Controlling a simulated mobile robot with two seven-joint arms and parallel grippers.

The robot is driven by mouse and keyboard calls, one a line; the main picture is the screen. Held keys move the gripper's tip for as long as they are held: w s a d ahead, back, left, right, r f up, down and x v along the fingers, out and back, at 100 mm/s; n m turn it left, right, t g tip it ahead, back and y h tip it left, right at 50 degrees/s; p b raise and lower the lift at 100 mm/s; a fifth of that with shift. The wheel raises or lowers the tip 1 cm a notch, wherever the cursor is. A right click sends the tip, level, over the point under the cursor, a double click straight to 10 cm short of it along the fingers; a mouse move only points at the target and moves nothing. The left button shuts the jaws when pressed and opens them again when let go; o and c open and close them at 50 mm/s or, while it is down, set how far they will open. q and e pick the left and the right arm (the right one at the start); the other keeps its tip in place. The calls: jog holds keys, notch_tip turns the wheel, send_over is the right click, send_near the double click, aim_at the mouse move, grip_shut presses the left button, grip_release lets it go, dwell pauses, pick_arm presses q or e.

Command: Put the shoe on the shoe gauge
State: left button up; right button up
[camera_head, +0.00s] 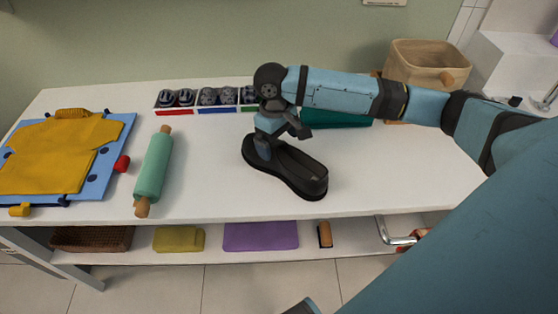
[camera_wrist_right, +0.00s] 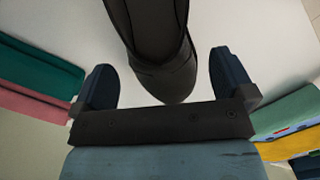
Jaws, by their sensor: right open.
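A black shoe (camera_head: 300,172) lies on the white tabletop near the middle, its long axis slanting from upper left to lower right. My right gripper (camera_head: 282,142) is open over the shoe's upper-left end. In the right wrist view, the shoe (camera_wrist_right: 150,35) has its rounded end between the two spread fingers of my right gripper (camera_wrist_right: 164,82), with a gap on each side. I cannot pick out a shoe gauge in either view. My left gripper is not in view.
A green rolling pin (camera_head: 154,170) and a blue board (camera_head: 115,150) with a yellow garment lie left. Colour-fronted trays (camera_head: 175,112) and a teal folded cloth (camera_head: 335,118) are behind. A tan basket (camera_head: 425,65) is back right. The right tabletop is clear.

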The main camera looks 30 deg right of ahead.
aim_at(282, 149)
jog(key=f, duration=0.2)
jog(key=s+f+b, duration=0.1)
jog(key=f, duration=0.2)
jog(key=shift+d+f, duration=0.1)
jog(key=shift+d, duration=0.1)
jog(key=shift+c, duration=0.2)
jog(key=shift+r, duration=0.2)
jog(key=c, duration=0.8)
